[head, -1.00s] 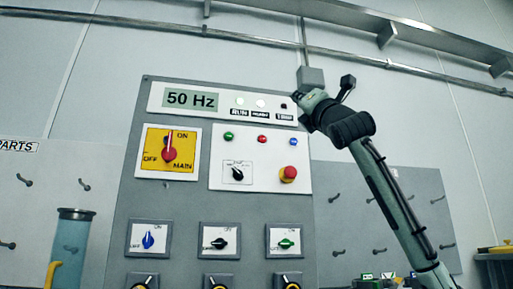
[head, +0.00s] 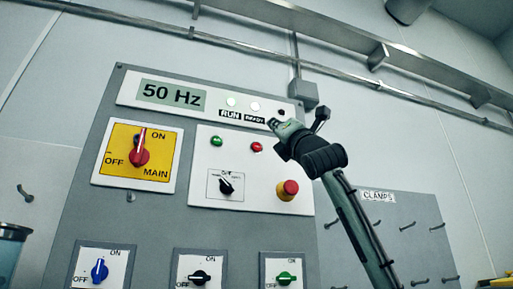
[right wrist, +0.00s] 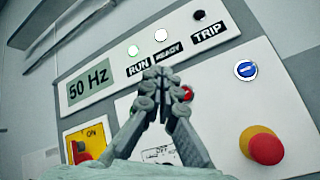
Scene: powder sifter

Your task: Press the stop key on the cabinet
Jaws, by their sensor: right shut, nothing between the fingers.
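The grey cabinet (head: 155,225) fills the left and middle of the head view. On its white button plate (head: 205,165) are a green button (head: 216,141) and a small red button (head: 257,147). In the right wrist view the red button (right wrist: 187,92) is partly hidden behind my fingers, and a blue button (right wrist: 246,70) shows to the right. My right gripper (head: 271,122) is shut and empty, in front of the plate's upper edge. In the right wrist view its fingertips (right wrist: 158,75) overlap the area below the READY label; contact cannot be told. My left gripper is out of view.
A red mushroom button on a yellow collar (head: 288,190) and a black selector (head: 226,184) sit below. The red main switch (head: 139,148) is at left. A 50 Hz display (head: 172,95) and lamps are above. A CLAMPS pegboard (head: 405,225) stands right.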

